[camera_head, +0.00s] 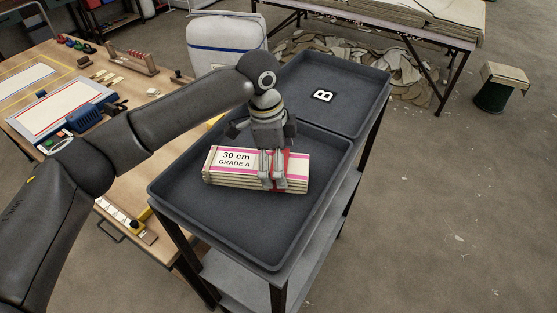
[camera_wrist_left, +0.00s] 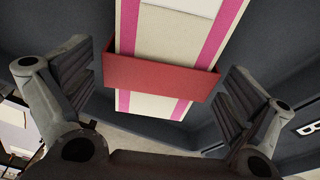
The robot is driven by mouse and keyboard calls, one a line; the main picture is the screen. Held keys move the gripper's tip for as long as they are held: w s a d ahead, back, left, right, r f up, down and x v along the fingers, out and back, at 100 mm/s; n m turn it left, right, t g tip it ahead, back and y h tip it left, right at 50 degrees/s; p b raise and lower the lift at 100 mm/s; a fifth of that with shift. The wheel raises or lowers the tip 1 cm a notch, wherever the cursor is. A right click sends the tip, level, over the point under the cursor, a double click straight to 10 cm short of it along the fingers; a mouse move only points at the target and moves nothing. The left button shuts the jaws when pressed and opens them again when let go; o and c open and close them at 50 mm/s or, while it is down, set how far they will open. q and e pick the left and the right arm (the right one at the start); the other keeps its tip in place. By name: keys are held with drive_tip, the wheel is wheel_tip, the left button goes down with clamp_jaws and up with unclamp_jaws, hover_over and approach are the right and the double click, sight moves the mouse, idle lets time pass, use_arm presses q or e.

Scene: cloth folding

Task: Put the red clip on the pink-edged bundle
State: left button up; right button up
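The pink-edged bundle (camera_head: 228,176) lies in the near tray (camera_head: 255,242) of the dark cart, with a white "30 cm GRADE A" label on it. The red clip (camera_head: 288,157) sits across the bundle near its right end, partly hidden by my left gripper (camera_head: 272,183). In the left wrist view the red clip (camera_wrist_left: 155,76) spans the full width of the bundle (camera_wrist_left: 170,28), which shows on both sides of it. My left gripper (camera_wrist_left: 162,90) is open, its fingers on either side of the clip with gaps visible. My right gripper is not in view.
The far tray (camera_head: 355,110) is empty except for a "B" label (camera_head: 323,96). A wooden workbench (camera_head: 60,75) with several tools stands at the left. A white sack (camera_head: 227,45) is behind the cart.

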use_arm(q)
drive_tip(key=shift+r, duration=0.1)
wheel_tip(320, 180, up, 12)
drive_tip(key=a, duration=0.1)
drive_tip(key=shift+w+a, duration=0.15)
drive_tip(key=shift+a, duration=0.2)
drive_tip(key=shift+f, duration=0.25)
